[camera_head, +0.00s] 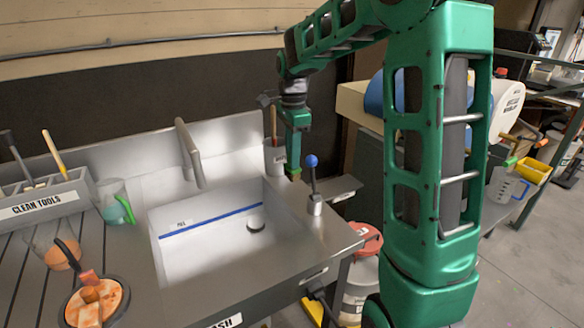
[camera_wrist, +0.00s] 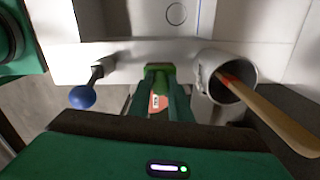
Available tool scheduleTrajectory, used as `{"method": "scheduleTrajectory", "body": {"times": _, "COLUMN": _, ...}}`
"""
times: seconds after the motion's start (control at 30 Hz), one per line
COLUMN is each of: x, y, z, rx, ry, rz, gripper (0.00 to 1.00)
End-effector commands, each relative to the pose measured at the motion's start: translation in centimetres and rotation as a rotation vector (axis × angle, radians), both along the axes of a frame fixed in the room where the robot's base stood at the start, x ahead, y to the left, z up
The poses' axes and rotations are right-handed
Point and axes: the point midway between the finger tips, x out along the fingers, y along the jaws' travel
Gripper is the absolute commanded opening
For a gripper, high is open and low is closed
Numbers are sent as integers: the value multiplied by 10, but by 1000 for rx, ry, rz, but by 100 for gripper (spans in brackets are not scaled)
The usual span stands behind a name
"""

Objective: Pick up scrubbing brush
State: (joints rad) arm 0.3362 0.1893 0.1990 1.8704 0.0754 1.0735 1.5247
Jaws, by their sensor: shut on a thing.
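My gripper (camera_head: 293,172) is at the right rim of the sink, pointing down. It is shut on a small bright green thing (camera_wrist: 158,72), which shows between the fingertips in the wrist view. Most of this thing is hidden, and I cannot tell whether it is the scrubbing brush. A grey metal cup (camera_head: 275,160) stands just left of the gripper in the head view. In the wrist view, the cup (camera_wrist: 212,95) is at the right of the fingers. A wooden-handled tool (camera_wrist: 268,115) with a red part stands tilted in it; its lower end is hidden.
A blue-knobbed lever (camera_head: 312,165) stands close by on the sink's edge. The sink basin (camera_head: 205,250) has a drain and a faucet (camera_head: 189,152). A tool rack (camera_head: 45,200) is at the left. A bucket with a red lid (camera_head: 367,238) stands below at the right.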

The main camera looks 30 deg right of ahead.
Motion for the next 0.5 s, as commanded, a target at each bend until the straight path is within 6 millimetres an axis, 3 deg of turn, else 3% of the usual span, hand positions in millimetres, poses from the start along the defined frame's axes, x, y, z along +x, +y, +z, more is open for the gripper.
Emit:
{"method": "scheduleTrajectory", "body": {"times": 0.3, "x": -18, "y": 67, "z": 42, "rx": 0, "ry": -3, "rz": 5, "gripper": 0}}
{"method": "scheduleTrajectory", "body": {"times": 0.5, "x": -26, "y": 97, "z": 61, "rx": 0, "ry": -2, "rz": 4, "gripper": 0}}
